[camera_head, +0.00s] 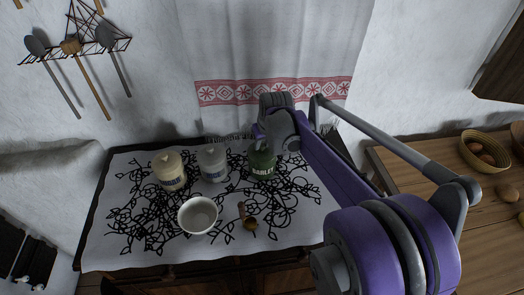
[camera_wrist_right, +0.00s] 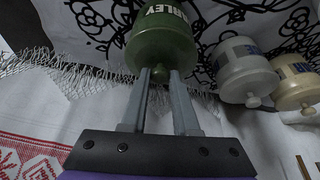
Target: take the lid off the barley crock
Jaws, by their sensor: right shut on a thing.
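The green barley crock (camera_head: 262,165) stands on the patterned cloth, labelled BARLEY. It also shows in the right wrist view (camera_wrist_right: 163,35), with its lid end towards my fingers. My right gripper (camera_head: 259,138) is over the top of the crock, and its two fingers (camera_wrist_right: 160,76) are shut on the knob of the lid (camera_wrist_right: 160,64). The lid appears to sit on the crock; I cannot tell whether there is a gap. The gripper and wrist partly cover the lid in the head view. My left gripper is not in view.
A grey-white crock (camera_head: 213,164) and a cream crock (camera_head: 169,172) stand left of the barley crock. A white bowl (camera_head: 198,216) and a wooden spoon (camera_head: 248,219) are in front. A wooden table with a basket (camera_head: 484,151) is at right. Bare cloth (camera_head: 305,215) lies front right.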

